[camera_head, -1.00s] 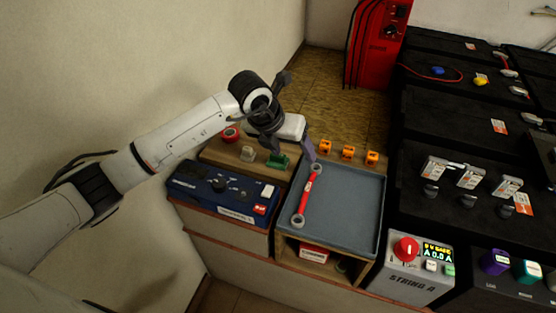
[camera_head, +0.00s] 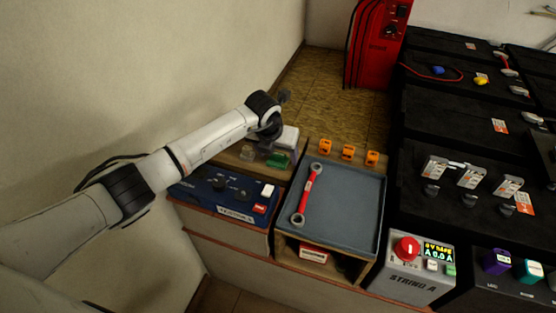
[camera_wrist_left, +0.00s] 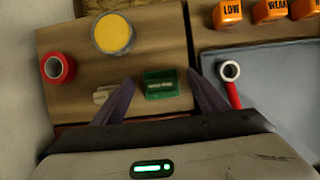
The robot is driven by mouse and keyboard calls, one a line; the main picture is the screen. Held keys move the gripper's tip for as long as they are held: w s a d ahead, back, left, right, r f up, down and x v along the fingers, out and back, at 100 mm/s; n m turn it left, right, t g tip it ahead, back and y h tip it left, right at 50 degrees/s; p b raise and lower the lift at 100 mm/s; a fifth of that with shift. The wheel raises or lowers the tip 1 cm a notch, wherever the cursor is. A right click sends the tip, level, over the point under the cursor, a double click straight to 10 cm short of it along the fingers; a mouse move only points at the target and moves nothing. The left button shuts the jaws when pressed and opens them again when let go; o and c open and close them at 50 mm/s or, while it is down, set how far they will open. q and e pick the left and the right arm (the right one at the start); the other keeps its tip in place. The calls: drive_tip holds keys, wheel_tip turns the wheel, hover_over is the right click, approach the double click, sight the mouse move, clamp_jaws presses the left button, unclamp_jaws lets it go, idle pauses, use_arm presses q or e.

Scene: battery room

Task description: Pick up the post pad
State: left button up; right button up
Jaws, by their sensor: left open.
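A small green block (camera_wrist_left: 160,84), which I take to be the post pad, lies on the wooden board. It also shows in the head view (camera_head: 277,160), partly covered by my arm. My left gripper (camera_wrist_left: 160,76) is open, pointing down at the board, with one finger on each side of the green block. The fingers appear apart from it; their height over the board is hard to tell. In the head view the fingers are mostly hidden by the wrist. My right gripper does not show.
A beige piece (camera_wrist_left: 104,95) lies just left of the left finger. A red tape roll (camera_wrist_left: 58,68) and a yellow-topped jar (camera_wrist_left: 113,34) are on the same board. A grey-blue tray (camera_head: 340,205) with a red wrench (camera_head: 308,195) is at the right. Orange cubes (camera_head: 348,152) stand behind it.

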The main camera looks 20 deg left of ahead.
sight(278, 154)
use_arm(q)
drive_tip(key=shift+w+f, duration=0.1)
drive_tip(key=shift+f, duration=0.1)
drive_tip(key=c, duration=1.1)
wheel_tip(278, 154, up, 10)
drive_tip(key=shift+r, duration=0.1)
drive_tip(key=shift+c, duration=0.2)
drive_tip(key=o, duration=0.5)
drive_tip(key=c, duration=0.4)
